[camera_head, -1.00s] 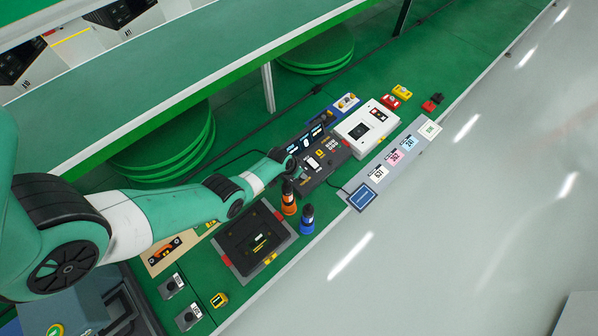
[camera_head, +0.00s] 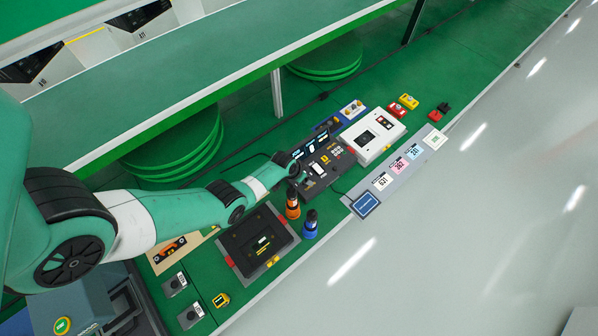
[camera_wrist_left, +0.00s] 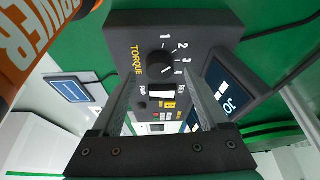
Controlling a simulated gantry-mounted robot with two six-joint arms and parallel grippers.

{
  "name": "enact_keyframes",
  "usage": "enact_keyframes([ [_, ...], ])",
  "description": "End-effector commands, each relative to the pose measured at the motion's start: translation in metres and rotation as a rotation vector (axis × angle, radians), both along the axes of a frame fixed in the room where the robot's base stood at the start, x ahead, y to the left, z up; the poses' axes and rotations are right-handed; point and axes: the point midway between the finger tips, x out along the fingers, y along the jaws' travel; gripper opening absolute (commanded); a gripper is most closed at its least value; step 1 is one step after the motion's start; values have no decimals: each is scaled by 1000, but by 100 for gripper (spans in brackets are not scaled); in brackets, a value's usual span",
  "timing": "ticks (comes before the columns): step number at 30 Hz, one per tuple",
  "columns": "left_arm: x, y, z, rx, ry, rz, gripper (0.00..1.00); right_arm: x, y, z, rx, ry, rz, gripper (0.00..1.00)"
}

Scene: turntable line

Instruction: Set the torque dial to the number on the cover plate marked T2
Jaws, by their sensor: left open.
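The torque dial (camera_wrist_left: 161,64) is a round black knob on a dark control unit (camera_head: 325,166), with the word TORQUE and numbers 1 to 4 beside it in the left wrist view. Its exact setting is too small to tell. My left gripper (camera_wrist_left: 156,82) is open, its two fingers pointing at the unit on either side of the dial; I cannot tell whether they touch it. In the head view my left gripper (camera_head: 290,168) hides the dial. I cannot make out a cover plate marked T2. My right gripper is not in view.
An orange bottle-like tool (camera_head: 292,206) and a blue one (camera_head: 310,224) stand close by. A black tray (camera_head: 230,263) lies at the lower left. A white box (camera_head: 359,145) and a grey strip (camera_head: 365,186) with several number cards lie right of the unit. A shelf edge runs behind.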

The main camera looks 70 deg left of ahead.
Motion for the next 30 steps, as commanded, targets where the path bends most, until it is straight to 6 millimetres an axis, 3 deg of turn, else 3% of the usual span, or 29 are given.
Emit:
enact_keyframes([
  [1,-4,-2,20,0,0,1,78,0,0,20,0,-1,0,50],
  [10,-28,-13,83,-1,1,1,78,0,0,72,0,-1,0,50],
  [15,-34,-15,91,-1,2,1,78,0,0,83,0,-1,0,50],
  [30,-34,-15,90,0,1,0,78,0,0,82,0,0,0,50],
])
